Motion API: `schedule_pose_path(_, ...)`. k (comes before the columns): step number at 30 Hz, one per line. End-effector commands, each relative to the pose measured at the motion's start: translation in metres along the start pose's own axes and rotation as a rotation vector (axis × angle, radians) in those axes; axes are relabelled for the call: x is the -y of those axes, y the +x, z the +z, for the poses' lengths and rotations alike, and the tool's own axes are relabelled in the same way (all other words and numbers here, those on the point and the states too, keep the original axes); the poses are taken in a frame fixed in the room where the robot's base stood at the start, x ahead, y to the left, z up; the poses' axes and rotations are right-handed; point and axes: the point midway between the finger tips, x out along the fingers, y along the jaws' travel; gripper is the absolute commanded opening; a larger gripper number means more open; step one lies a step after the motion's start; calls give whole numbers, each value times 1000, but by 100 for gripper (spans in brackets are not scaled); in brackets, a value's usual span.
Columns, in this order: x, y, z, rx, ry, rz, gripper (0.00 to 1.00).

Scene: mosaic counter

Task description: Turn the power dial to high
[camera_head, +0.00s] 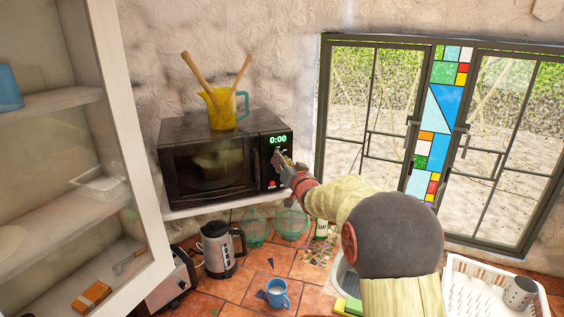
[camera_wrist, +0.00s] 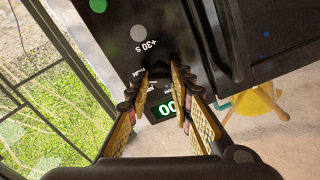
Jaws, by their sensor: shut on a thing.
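The black microwave (camera_head: 210,170) stands on a shelf against the wall. Its control panel is on the right side, with a green display reading 0:00 (camera_head: 278,139). My gripper (camera_head: 282,160) is at this panel just below the display and hides the power dial in the head view. In the wrist view, the tan padded fingers of my gripper (camera_wrist: 158,78) close in on the panel, upside down, between the display and the "+30 s" label. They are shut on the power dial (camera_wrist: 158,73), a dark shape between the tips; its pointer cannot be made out.
A yellow jug (camera_head: 222,108) with wooden utensils stands on the microwave. The microwave door handle (camera_wrist: 231,40) runs close beside my fingers. Below are a kettle (camera_head: 217,250), a blue mug (camera_head: 277,293) and green glassware. An open white cabinet stands at left.

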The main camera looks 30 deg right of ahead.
Motion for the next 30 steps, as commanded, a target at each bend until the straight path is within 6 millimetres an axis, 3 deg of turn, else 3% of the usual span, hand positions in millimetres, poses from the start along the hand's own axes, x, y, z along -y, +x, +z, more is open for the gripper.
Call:
schedule_pose_path(9, 0, 0, 0, 1, 114, 0, 0)
schedule_pose_path(25, 0, 0, 0, 0, 135, 1, 0)
schedule_pose_path(26, 0, 0, 0, 0, 135, 1, 24)
schedule_pose_path(30, 0, 0, 0, 0, 134, 0, 32)
